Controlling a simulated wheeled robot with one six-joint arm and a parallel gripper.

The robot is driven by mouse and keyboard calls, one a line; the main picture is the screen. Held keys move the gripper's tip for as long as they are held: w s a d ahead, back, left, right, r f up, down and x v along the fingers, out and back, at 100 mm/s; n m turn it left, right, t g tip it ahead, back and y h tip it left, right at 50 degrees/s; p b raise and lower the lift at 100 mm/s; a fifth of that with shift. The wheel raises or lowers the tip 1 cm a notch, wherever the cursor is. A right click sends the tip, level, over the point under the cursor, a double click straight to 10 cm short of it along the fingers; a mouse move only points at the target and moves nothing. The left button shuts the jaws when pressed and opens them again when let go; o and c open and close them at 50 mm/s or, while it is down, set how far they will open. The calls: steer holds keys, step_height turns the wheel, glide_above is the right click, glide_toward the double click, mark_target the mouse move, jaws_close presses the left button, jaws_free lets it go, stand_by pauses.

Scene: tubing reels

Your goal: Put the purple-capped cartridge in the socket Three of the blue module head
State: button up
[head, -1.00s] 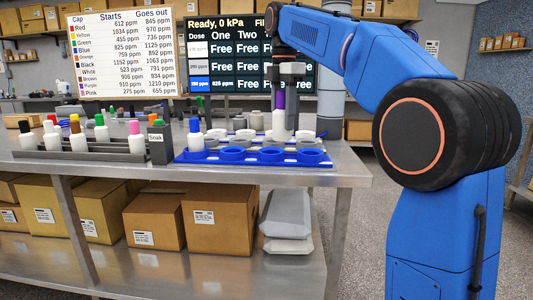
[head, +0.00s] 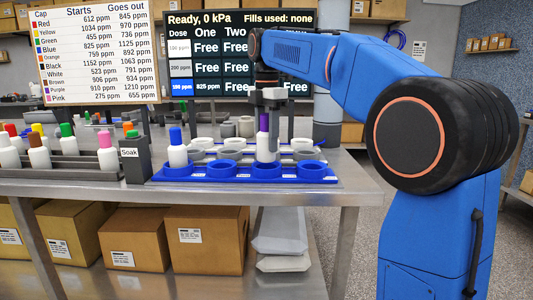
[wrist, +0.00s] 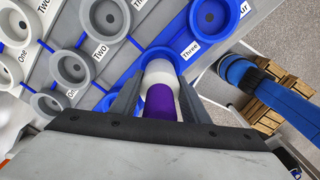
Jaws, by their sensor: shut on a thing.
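The purple-capped cartridge, a white bottle (head: 266,147) with a purple cap (wrist: 161,102), is upright in my gripper (head: 268,118). My gripper is shut on the cap, with a finger on each side in the wrist view. The blue module head (head: 243,181) is the front row of blue ring sockets. The cartridge's lower end is at the socket Three (wrist: 178,60), labelled "Three" in the wrist view. It lines up with this ring in both views. I cannot tell whether it rests fully inside. A blue-capped cartridge (head: 177,155) stands in the leftmost blue socket.
Grey and white rings (head: 203,144) stand behind the blue row. A grey rack (head: 75,165) with several capped bottles and a "Soak" block (head: 134,162) are at left. The screen (head: 205,70) reads "Ready, 0 kPa", with 825 ppm under One in the bottom row.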

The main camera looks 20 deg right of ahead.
mark_target(267, 114)
steer(key=shift+f, duration=2)
steer(key=o, duration=1.2)
steer(key=shift+f, duration=0.1)
steer(key=shift+o, duration=0.2)
step_height(267, 114, up, 12)
steer(key=shift+r, duration=0.15)
steer(key=shift+s, duration=0.15)
